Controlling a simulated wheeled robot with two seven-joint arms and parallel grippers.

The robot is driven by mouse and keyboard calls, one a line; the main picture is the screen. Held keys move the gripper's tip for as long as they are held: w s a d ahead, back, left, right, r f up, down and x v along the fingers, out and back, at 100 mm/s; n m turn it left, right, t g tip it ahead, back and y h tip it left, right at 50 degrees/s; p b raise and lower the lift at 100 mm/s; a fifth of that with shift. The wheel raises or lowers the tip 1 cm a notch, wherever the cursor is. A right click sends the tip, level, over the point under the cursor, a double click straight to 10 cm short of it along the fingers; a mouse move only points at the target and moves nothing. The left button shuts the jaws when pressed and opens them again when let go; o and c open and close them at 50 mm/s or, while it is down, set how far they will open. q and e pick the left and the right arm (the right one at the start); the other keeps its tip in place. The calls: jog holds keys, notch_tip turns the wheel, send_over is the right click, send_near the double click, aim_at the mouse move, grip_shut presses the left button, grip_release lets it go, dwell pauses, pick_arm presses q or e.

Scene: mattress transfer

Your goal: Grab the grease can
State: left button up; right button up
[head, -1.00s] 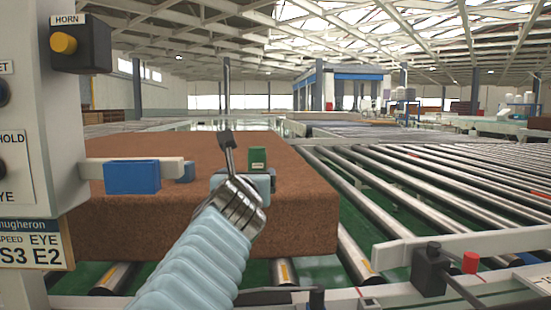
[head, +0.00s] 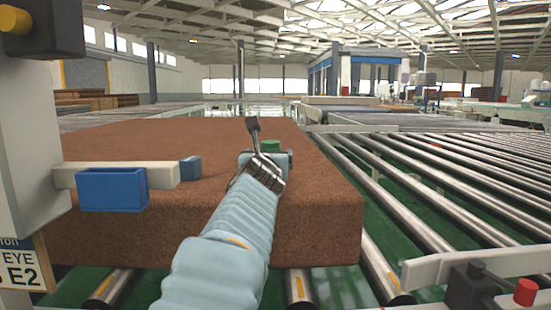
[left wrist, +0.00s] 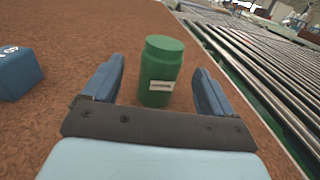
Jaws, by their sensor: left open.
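The grease can is a green cylinder with a lid and a white label, standing upright on the brown mattress (head: 130,220). In the head view only the top of the can (head: 271,146) shows above my left gripper (head: 265,157). In the left wrist view the can (left wrist: 163,75) stands between the two blue fingers of my open left gripper (left wrist: 160,85), with visible gaps on both sides. I cannot tell whether its back edge is past the fingertips. My right gripper is not in view.
A control post with a pale bar and a blue box (head: 112,189) juts over the mattress at the left. Roller conveyors (head: 440,190) run along the right. A black-and-red button unit (head: 525,292) sits at the front right.

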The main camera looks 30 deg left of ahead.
pick_arm(q)
jog(key=p+x, duration=0.1)
jog(key=x, duration=0.3)
jog(key=shift+w+f, duration=0.15)
jog(key=shift+f, duration=0.05)
jog(key=shift+w+a+p, duration=0.2)
jog(key=shift+w+p, duration=0.1)
jog(key=shift+w, duration=0.15)
jog(key=shift+f, duration=0.1)
jog(key=c, duration=1.1)
jog(key=shift+c, duration=0.6)
